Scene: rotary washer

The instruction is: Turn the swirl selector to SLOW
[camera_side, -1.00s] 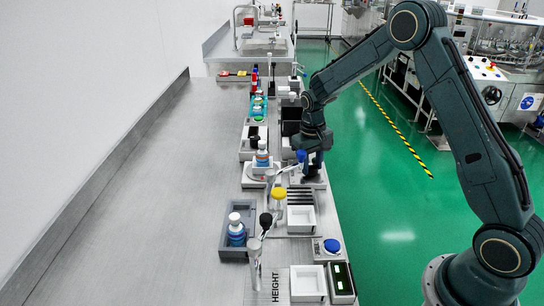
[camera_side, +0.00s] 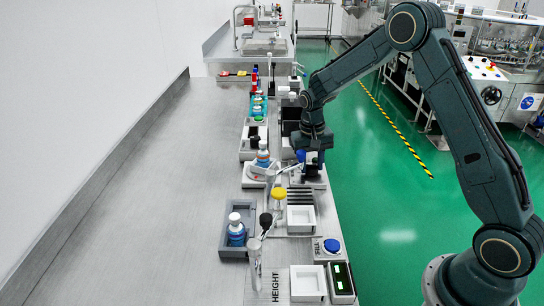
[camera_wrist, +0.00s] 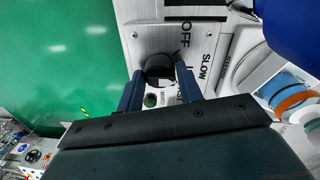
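The swirl selector is a round black knob (camera_wrist: 160,66) on a light metal panel in the wrist view. OFF and SLOW are printed to its right, with another label partly hidden by a finger. My gripper (camera_wrist: 159,70) has its two dark blue fingers on either side of the knob, apart, with a narrow gap showing on the left. Which label the knob points at is not clear. In the side view my gripper (camera_side: 313,163) points down over the washer unit at the bench's right edge, and the knob is hidden there.
A blue rounded part (camera_wrist: 300,25) stands close at the upper right of the wrist view. A blue-labelled bottle (camera_side: 263,155) sits left of my gripper. A yellow-topped part (camera_side: 279,193) and white trays (camera_side: 300,220) are nearer. The bench's left side is clear.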

